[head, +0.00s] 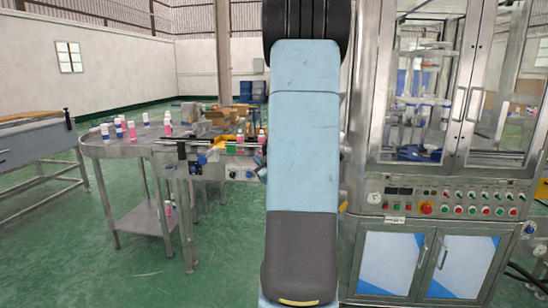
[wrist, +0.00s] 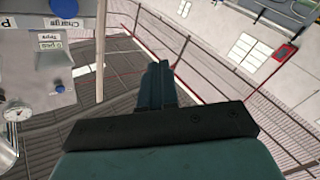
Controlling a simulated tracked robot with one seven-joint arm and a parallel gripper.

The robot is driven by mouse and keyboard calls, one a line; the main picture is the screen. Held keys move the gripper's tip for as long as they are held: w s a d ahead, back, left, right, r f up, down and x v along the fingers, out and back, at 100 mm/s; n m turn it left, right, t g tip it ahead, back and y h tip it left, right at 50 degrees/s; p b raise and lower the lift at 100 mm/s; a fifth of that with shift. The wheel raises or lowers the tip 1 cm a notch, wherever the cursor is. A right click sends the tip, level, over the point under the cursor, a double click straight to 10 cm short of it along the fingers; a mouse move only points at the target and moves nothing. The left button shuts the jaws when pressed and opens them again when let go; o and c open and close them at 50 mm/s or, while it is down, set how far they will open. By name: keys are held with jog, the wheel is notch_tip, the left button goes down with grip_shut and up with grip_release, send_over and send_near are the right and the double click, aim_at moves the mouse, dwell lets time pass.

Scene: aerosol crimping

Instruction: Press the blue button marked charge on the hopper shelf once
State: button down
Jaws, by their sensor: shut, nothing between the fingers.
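In the wrist view, which looks upside down, a blue button (wrist: 64,8) sits at the top left edge, right beside a white label reading Charge (wrist: 65,23). Both are on a grey panel (wrist: 18,60), the apparent hopper shelf. My gripper (wrist: 158,68) is shut and empty at the middle of the wrist view. It is to the right of the panel in the picture and apart from the button. In the head view my own arm fills the centre, and neither my gripper nor the Charge button can be made out.
A small display (wrist: 50,42), another blue part (wrist: 58,88) and a gauge (wrist: 17,113) are near the label. A pale post (wrist: 100,45) stands between panel and gripper. The head view shows a machine cabinet (head: 430,190) at right and a round table (head: 110,150) with bottles at left.

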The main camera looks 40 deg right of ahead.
jog(key=s+d+f+t+y, duration=0.1)
jog(key=s+d+f+t, duration=0.1)
jog(key=s+d+t, duration=0.1)
jog(key=shift+s+d+f, duration=0.2)
jog(key=shift+s+d, duration=0.45)
jog(key=shift+d, duration=0.15)
jog(key=w+d, duration=0.5)
jog(key=d, duration=0.1)
jog(key=shift+w+d, duration=0.3)
jog(key=shift+w, duration=0.05)
jog(key=shift+w+d, duration=0.1)
jog(key=shift+d, duration=0.05)
dwell(1.8)
jog(key=shift+w+d+r, duration=0.1)
jog(key=shift+w+d, duration=0.1)
